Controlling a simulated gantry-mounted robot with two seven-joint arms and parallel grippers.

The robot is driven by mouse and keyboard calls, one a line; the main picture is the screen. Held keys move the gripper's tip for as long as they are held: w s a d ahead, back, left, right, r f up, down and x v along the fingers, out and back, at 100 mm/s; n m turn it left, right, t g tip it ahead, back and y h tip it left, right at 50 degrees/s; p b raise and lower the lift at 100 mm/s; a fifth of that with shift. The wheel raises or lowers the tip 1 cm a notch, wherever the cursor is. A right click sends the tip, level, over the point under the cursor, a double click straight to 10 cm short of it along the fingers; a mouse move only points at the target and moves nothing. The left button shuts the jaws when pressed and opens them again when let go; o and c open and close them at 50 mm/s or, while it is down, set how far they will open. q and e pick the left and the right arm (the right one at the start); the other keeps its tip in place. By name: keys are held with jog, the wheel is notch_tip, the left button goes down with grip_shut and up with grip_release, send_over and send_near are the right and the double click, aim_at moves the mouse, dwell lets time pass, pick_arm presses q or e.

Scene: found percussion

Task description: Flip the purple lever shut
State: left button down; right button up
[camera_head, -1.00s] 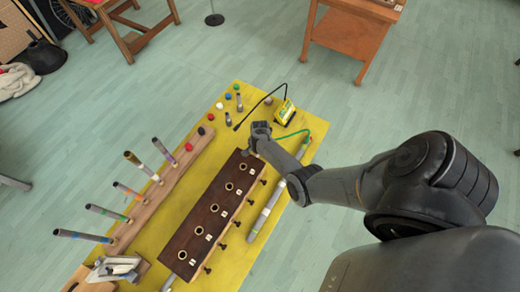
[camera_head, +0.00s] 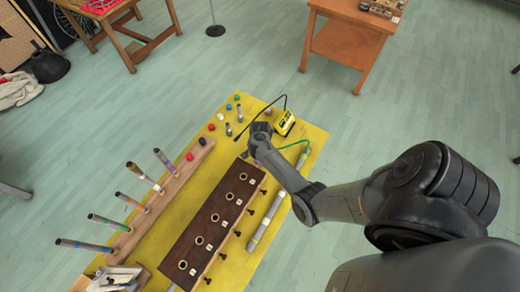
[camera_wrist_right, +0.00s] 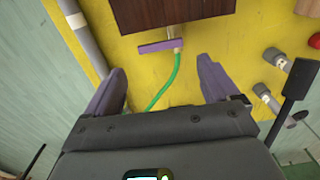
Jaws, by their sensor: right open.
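The purple lever (camera_wrist_right: 160,46) shows in the right wrist view as a flat bar standing crosswise from a small pale mount at the end of a dark wooden block (camera_wrist_right: 172,15). In the head view the same block (camera_head: 214,228) lies on the yellow mat, with a row of round holes; my arm's end hides or obscures the lever there. My right gripper (camera_wrist_right: 163,70) is open and empty, its two fingers apart on either side of the lever's line. The lever lies ahead of the fingertips, apart from them. My left gripper is not in view.
A yellow mat (camera_head: 232,262) carries a wooden rail (camera_head: 150,215) with several slanted tubes, a grey pipe (camera_head: 266,225), a yellow device (camera_head: 284,122) and small bottles. A green cord (camera_wrist_right: 165,85) runs between my fingers in the wrist view. Wooden tables stand behind.

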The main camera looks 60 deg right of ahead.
jog(key=shift+r, duration=1.8)
jog(key=shift+s, duration=0.1)
